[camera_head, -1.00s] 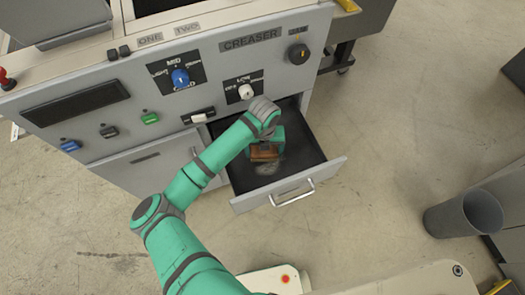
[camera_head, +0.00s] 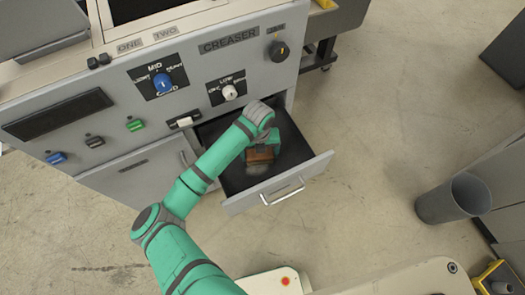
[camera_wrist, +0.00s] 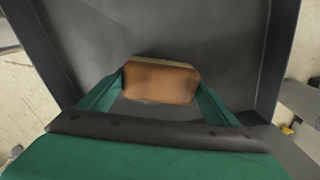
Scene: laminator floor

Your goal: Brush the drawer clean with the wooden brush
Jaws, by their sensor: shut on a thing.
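The drawer (camera_head: 297,172) of the grey machine is pulled open, with a dark interior and a silver handle on its front. My gripper (camera_head: 262,152) is inside the drawer, pointing down. It is shut on the wooden brush (camera_head: 259,155), a brown block low over the drawer floor. In the wrist view the brush (camera_wrist: 160,82) sits between my two green fingers, with a paler strip along its far edge. I cannot tell whether the bristles touch the floor.
The machine's front panel (camera_head: 110,150) with knobs and switches rises behind and left of the drawer. A grey bin (camera_head: 455,198) stands on the floor at the right. The floor between drawer and bin is clear.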

